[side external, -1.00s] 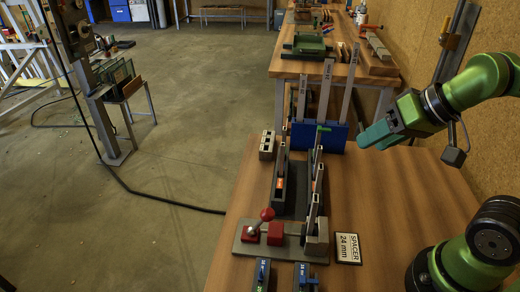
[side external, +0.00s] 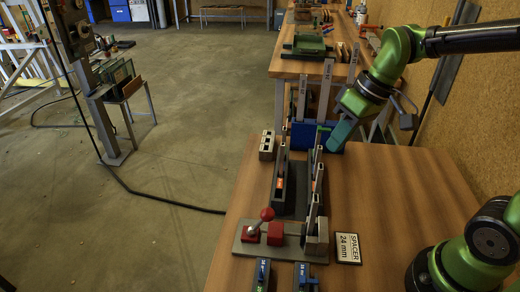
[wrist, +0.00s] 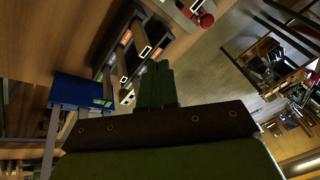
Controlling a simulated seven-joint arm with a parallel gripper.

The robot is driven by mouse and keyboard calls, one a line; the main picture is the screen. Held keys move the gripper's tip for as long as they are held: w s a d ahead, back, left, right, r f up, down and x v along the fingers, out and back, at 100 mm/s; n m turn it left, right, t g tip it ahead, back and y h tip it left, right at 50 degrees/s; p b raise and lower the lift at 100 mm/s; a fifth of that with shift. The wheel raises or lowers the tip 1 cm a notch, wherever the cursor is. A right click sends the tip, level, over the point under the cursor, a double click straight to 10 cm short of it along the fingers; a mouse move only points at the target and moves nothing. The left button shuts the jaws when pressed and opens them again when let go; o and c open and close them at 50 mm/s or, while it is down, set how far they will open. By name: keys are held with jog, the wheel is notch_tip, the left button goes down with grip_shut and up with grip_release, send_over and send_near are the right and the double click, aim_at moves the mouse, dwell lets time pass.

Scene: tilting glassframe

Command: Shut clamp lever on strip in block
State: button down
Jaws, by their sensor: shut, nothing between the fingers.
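The clamp lever (side external: 260,224) has a red ball knob (side external: 267,214) and leans up and to the right from its red-and-white pivot on a grey base plate. A red clamp body (side external: 276,234) sits between the lever and the grey block (side external: 317,241). A thin grey strip (side external: 312,207) stands upright in the block. The red knob also shows at the top of the wrist view (wrist: 206,20). My gripper (side external: 334,145) is shut and empty, beside the blue rack and well behind the lever. Its fingers show together in the wrist view (wrist: 156,84).
A blue rack (side external: 303,136) with tall grey strips stands at the bench's far end. A dark frame fixture (side external: 290,203) with uprights lies between the rack and clamp. A "SPACER 24 mm" card (side external: 348,248) lies right of the block.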

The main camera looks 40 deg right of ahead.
jog(key=w+a+f+n+g+y, duration=0.1)
jog(key=w+a+f+n+g, duration=0.1)
jog(key=w+f+n+g, duration=0.1)
jog(key=shift+w+a+f+n+y, duration=0.45)
jog(key=shift+w+f, duration=0.4)
jog(key=shift+w, duration=0.25)
send_near(261, 222)
jog(key=shift+d+f, duration=0.25)
jog(key=shift+f, duration=1)
jog(key=shift+d+f, duration=0.25)
jog(key=shift+f, duration=1)
jog(key=shift+w+a+r+g, duration=0.1)
jog(key=shift+g, duration=0.2)
jog(key=shift+w+a+r+h, duration=0.1)
jog(key=shift+w+h, duration=0.05)
jog(key=shift+h, duration=0.1)
